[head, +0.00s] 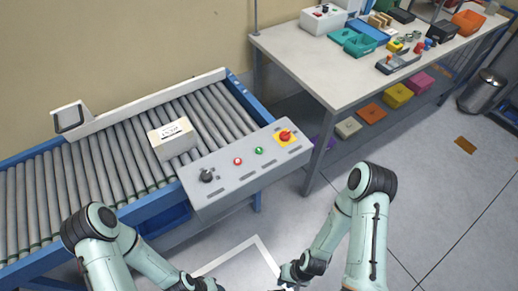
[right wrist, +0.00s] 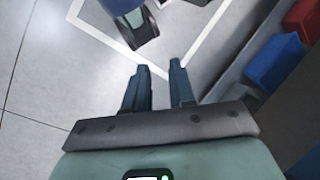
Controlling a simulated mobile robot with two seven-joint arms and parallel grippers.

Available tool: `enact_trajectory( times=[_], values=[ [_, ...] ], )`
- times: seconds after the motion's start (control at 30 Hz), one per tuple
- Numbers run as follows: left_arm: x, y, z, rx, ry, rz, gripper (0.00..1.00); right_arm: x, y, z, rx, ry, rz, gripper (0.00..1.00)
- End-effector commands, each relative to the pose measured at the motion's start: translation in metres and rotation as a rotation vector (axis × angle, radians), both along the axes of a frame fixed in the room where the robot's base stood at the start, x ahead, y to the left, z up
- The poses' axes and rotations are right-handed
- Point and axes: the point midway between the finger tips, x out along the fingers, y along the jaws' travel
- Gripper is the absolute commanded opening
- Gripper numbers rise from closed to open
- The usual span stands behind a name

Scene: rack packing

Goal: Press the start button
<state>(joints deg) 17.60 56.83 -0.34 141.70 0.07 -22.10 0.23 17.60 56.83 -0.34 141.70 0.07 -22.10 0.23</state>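A grey control panel (head: 225,175) is fixed to the front side of a roller conveyor. On it sit a green button (head: 259,151), a red button (head: 238,161), a black knob (head: 206,175) and a red emergency knob on a yellow plate (head: 285,136). No label naming the start button is readable. My right gripper (head: 286,284) is low at the bottom edge of the head view, below and apart from the panel. In the right wrist view its two fingers (right wrist: 159,85) are apart with nothing between them. My left gripper is cut off at the bottom edge of the head view.
A white box with a label (head: 173,138) rests on the conveyor rollers (head: 95,165). A workbench (head: 300,58) with bins and tools stands at the back right. A white outlined square (head: 262,247) marks the floor. Red (right wrist: 304,18) and blue bins (right wrist: 274,62) show in the right wrist view.

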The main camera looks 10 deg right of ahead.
Motion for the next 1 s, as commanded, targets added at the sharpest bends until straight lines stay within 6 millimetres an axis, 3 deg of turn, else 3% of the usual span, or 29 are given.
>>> enact_trajectory(
  times=[0.03,0.07,1.0],
  values=[
    [0.0000,0.0000,0.0000,0.000,0.000,0.000,0.43,0.0000,0.0000,0.0000,0.000,0.000,0.000,0.07],
    [0.0000,0.0000,0.0000,0.000,0.000,0.000,0.43,0.0000,0.0000,0.0000,0.000,0.000,0.000,0.00],
    [0.0000,0.0000,0.0000,0.000,0.000,0.000,0.43,0.0000,0.0000,0.0000,0.000,0.000,0.000,0.00]
  ],
)
